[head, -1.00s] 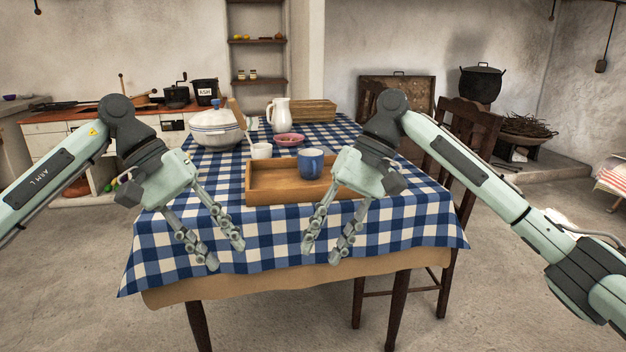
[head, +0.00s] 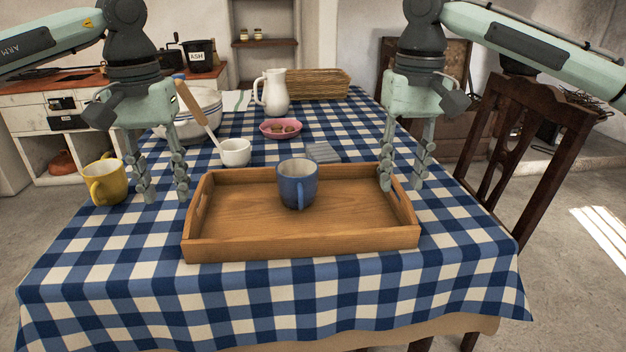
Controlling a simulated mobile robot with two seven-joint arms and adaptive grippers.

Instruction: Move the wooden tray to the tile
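The wooden tray (head: 300,250) lies on the checked tablecloth near the front of the table, with a blue mug (head: 297,186) standing upright in it. A small flat grey-blue square (head: 323,152) just behind the tray may be the tile. My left gripper (head: 163,193) is open and empty, pointing down just left of the tray's left end. My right gripper (head: 401,184) is open and points down at the tray's right end, its fingers appearing on either side of that wall. I cannot tell whether they touch it.
A yellow mug (head: 105,181) stands left of my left gripper. The cloth in front is clear.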

